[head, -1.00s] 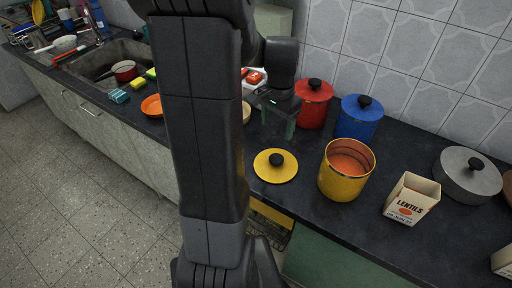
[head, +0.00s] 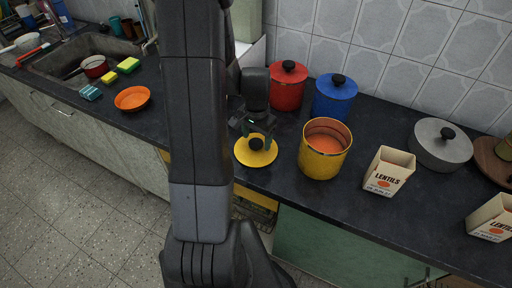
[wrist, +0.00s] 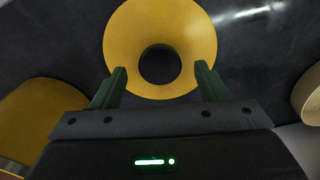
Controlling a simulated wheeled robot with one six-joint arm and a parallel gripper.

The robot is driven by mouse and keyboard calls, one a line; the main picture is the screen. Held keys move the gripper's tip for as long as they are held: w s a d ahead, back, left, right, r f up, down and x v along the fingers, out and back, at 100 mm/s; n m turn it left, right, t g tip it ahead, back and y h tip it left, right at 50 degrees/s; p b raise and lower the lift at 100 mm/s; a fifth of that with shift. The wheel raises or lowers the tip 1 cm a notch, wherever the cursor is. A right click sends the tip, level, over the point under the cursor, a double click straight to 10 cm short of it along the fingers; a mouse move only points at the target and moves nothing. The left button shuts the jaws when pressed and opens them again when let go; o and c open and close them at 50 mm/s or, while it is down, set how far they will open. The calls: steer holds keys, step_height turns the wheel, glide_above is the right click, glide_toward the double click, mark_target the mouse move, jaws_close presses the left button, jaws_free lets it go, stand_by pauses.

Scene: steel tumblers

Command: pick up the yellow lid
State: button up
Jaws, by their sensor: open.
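The yellow lid (head: 243,158) lies flat on the dark counter, with a round black knob (head: 256,143) in its middle. It also shows in the wrist view (wrist: 130,38), with the knob (wrist: 160,66) just beyond the fingertips and centred between them. My gripper (head: 257,136) is open and empty, low over the lid, its green fingers either side of the knob as seen from above. Whether the fingers reach down to knob height is hard to tell. The open yellow canister (head: 322,165) with orange contents stands right of the lid.
Red (head: 287,88) and blue (head: 334,100) lidded canisters stand behind, near the tiled wall. A lentils box (head: 388,172) and a grey lidded pot (head: 441,145) are to the right. An orange bowl (head: 132,98) sits left. The counter's front edge is close to the lid.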

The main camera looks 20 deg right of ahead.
steer(key=shift+f, duration=0.75)
steer(key=c, duration=1.1)
steer(key=shift+r, duration=0.1)
